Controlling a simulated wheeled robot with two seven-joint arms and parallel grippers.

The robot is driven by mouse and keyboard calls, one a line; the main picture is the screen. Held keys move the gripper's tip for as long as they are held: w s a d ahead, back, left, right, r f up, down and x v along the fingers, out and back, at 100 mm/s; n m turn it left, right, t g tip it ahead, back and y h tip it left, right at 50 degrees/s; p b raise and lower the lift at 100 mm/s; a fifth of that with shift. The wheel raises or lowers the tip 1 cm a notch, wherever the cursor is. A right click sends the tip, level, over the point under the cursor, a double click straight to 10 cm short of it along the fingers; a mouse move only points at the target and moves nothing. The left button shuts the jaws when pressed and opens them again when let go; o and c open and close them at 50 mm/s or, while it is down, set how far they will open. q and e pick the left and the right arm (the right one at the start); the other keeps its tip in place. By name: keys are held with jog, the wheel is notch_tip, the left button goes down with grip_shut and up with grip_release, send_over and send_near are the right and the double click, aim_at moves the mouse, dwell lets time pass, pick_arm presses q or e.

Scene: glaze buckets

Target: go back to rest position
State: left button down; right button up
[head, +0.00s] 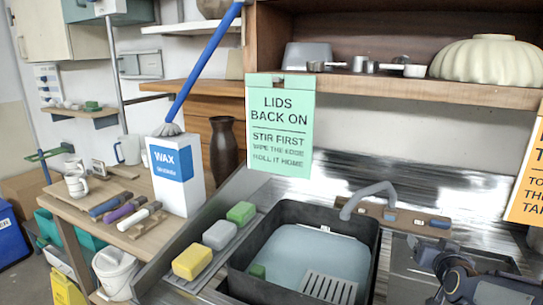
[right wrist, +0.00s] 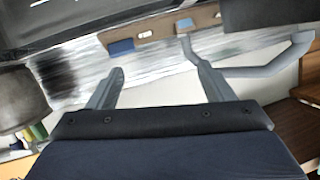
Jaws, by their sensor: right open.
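My right arm (head: 478,285) shows at the lower right of the head view, over the steel counter to the right of the sink. In the right wrist view my right gripper (right wrist: 158,72) has its two grey fingers spread wide, with nothing between them. Beyond the fingertips are a pale wall and a wooden strip (right wrist: 160,30) with a blue block on it. My left arm and left gripper are not in the head view.
A wax box (head: 175,172) stands on the wooden table. A shelf (head: 400,88) with a large bowl overhangs the counter.

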jog(key=s+a+n+g+y+p, duration=0.1)
jog(key=s+a+g+y, duration=0.1)
jog(key=s+a, duration=0.5)
jog(key=s+a+n+g+y+p, duration=0.1)
jog(key=s+a+g+y+p, duration=0.1)
jog(key=s+a, duration=0.6)
jog(key=s+a+f+n+g+y+p, duration=0.1)
jog(key=s+a+g+y, duration=0.3)
jog(key=s, duration=1.1)
jog(key=shift+a+f+n, duration=0.1)
jog(key=shift+a+n, duration=0.5)
jog(key=shift+a, duration=1.15)
